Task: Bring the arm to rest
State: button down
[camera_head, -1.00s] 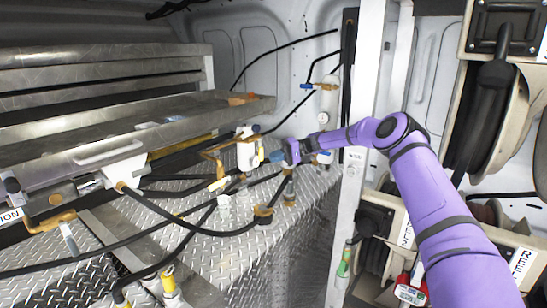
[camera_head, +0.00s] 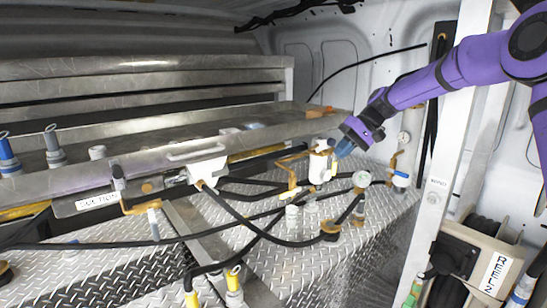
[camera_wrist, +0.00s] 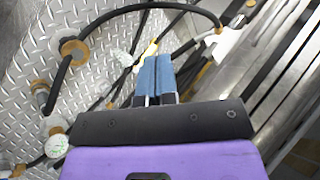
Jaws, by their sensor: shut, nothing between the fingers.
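My purple arm reaches in from the upper right in the head view. My gripper (camera_head: 343,148) ends in blue fingers beside a white filter-like fitting (camera_head: 320,165) above the diamond-plate deck. In the wrist view my gripper (camera_wrist: 154,75) shows its two blue fingers side by side and shut, with nothing between them. Whether the fingertips touch the fitting cannot be told.
Black hoses (camera_head: 262,235) and brass fittings cross the diamond-plate deck (camera_head: 120,270). A metal shelf (camera_head: 130,180) runs along the left and back. A white post (camera_head: 440,185) and a reel unit labelled REEL2 (camera_head: 493,272) stand at the right.

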jog(key=s+d+r+m+t+h, duration=0.1)
jog(key=s+d+r+t+h, duration=0.3)
jog(key=s, duration=0.8)
jog(key=s+r+g+h, duration=0.15)
jog(key=s+r, duration=0.35)
jog(key=s, duration=0.7)
jog(key=s+d+f+m+t+h, duration=0.1)
jog(key=s+d+t, duration=0.1)
jog(key=s, duration=0.8)
jog(key=s+d+f+m+t+h, duration=0.1)
jog(key=s+d, duration=0.3)
jog(key=s, duration=0.6)
jog(key=shift+d+f+t, duration=0.3)
jog(key=shift+f+t, duration=0.2)
jog(key=shift+t, duration=0.05)
